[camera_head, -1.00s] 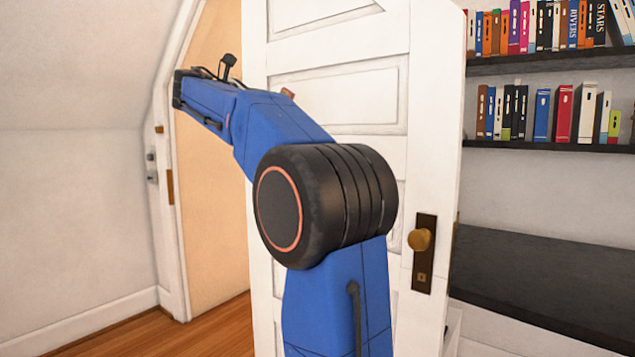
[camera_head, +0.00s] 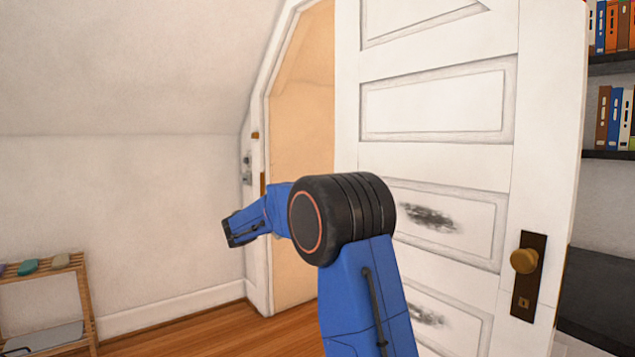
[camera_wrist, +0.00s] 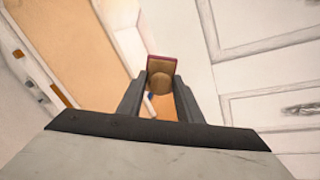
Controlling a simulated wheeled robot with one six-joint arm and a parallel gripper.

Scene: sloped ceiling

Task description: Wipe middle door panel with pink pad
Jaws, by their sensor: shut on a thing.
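The white door (camera_head: 543,120) stands at the right in the head view. The panel level with the knob (camera_head: 470,212) bears a dark smudge (camera_head: 430,217). A lower panel (camera_head: 465,335) has another smudge (camera_head: 425,316), partly near my arm. The two upper panels look clean. In the wrist view my gripper (camera_wrist: 161,90) is shut on a pad (camera_wrist: 162,66) with a dark pink edge and brownish face. The pad is apart from the door, whose panels show at the right there. In the head view the gripper and pad are hidden behind my arm.
A brass knob on a dark plate (camera_head: 524,262) sticks out at the door's right edge. A wooden rack (camera_head: 78,262) with a teal pad (camera_head: 28,267) and others stands at the far left. Bookshelves are at the far right. Wooden floor (camera_head: 180,335) is clear between rack and door.

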